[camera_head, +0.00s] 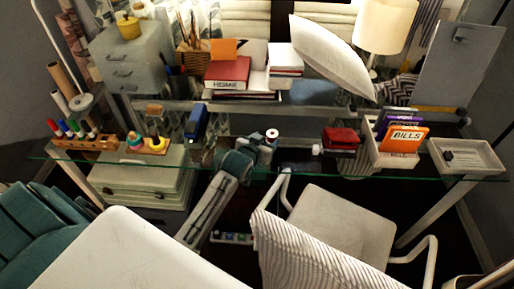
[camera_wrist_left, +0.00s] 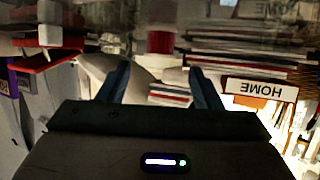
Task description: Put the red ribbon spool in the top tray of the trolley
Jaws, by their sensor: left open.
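The red ribbon spool (camera_head: 272,135) stands on the glass desk (camera_head: 235,168) near its middle. It has a pale end with a red centre. In the left wrist view, its red ribbon (camera_wrist_left: 160,42) shows between and beyond my fingertips. My left gripper (camera_head: 262,145) is beside the spool; its jaws (camera_wrist_left: 160,84) are open and empty in the wrist view. I cannot make out contact with the spool. My right gripper is not in view. I cannot identify the trolley or its top tray.
A red desk item (camera_head: 341,139) and a bills organizer (camera_head: 403,138) stand to the right. A white tray (camera_head: 466,157) is at the far right. Red HOME books (camera_head: 228,73) are behind. A blue item (camera_head: 196,122) stands left. A striped chair (camera_head: 300,250) is in front.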

